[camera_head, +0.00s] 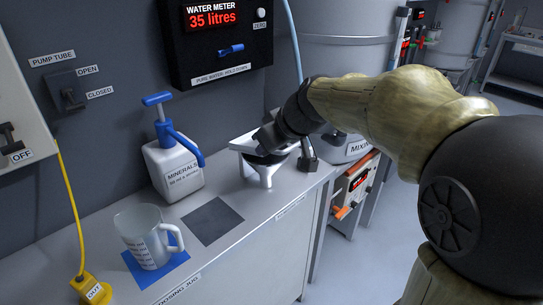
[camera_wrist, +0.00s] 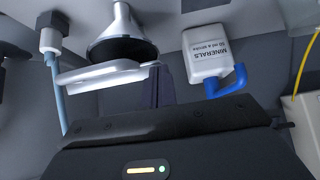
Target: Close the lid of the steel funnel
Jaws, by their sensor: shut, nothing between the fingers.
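The steel funnel (camera_head: 266,176) stands at the far end of the counter, with its dark mouth facing up. It appears upside down in the wrist view (camera_wrist: 118,30). A pale plate, which looks like its lid (camera_head: 241,144), sits above the mouth and apart from most of it, so the lid looks open; it also shows in the wrist view (camera_wrist: 100,78). My gripper (camera_head: 267,143) is shut and empty, close beside the lid and over the funnel. My arm hides part of the lid in the head view, and I cannot tell whether the fingers touch it.
A minerals pump bottle (camera_head: 172,170) stands left of the funnel. A measuring jug (camera_head: 147,238) stands on a blue mat (camera_head: 183,273) nearer the front. The water meter box (camera_head: 220,45) hangs on the wall behind. The counter around the dark square (camera_head: 213,224) is clear.

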